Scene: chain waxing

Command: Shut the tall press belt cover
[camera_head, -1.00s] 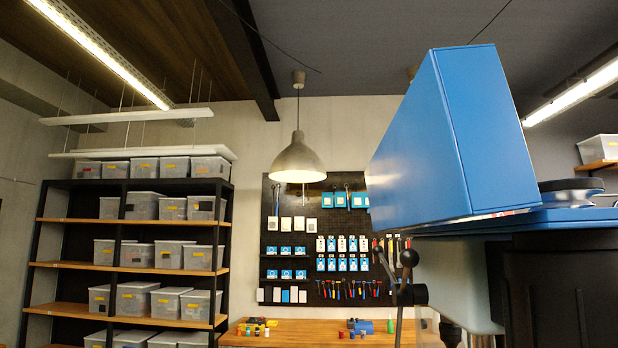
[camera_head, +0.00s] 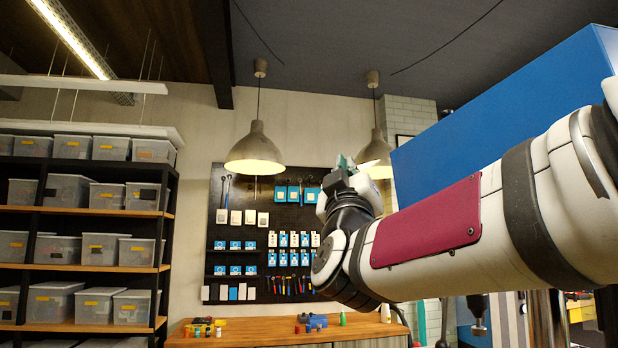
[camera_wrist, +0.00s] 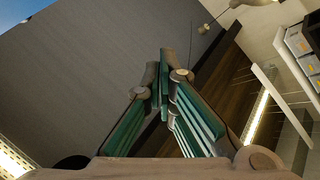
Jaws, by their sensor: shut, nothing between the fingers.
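The blue press belt cover (camera_head: 480,115) shows as a large slanted blue face at the right of the head view. My arm crosses in front of it and hides its lower part, so how far it stands open cannot be told. My gripper (camera_head: 343,163) is left of the cover in the picture, at the end of my raised arm, with no visible contact. In the wrist view, my gripper's green-padded fingers (camera_wrist: 166,78) are closed together and empty, against the ceiling. A small blue patch shows at that view's upper left corner; I cannot tell what it is.
A drill press chuck (camera_head: 478,308) shows below my arm. A wooden workbench (camera_head: 250,332) and a tool pegboard (camera_head: 235,268) stand at the back. Shelves with grey bins (camera_head: 95,250) stand at the left. Two lamps (camera_head: 254,155) hang from the ceiling.

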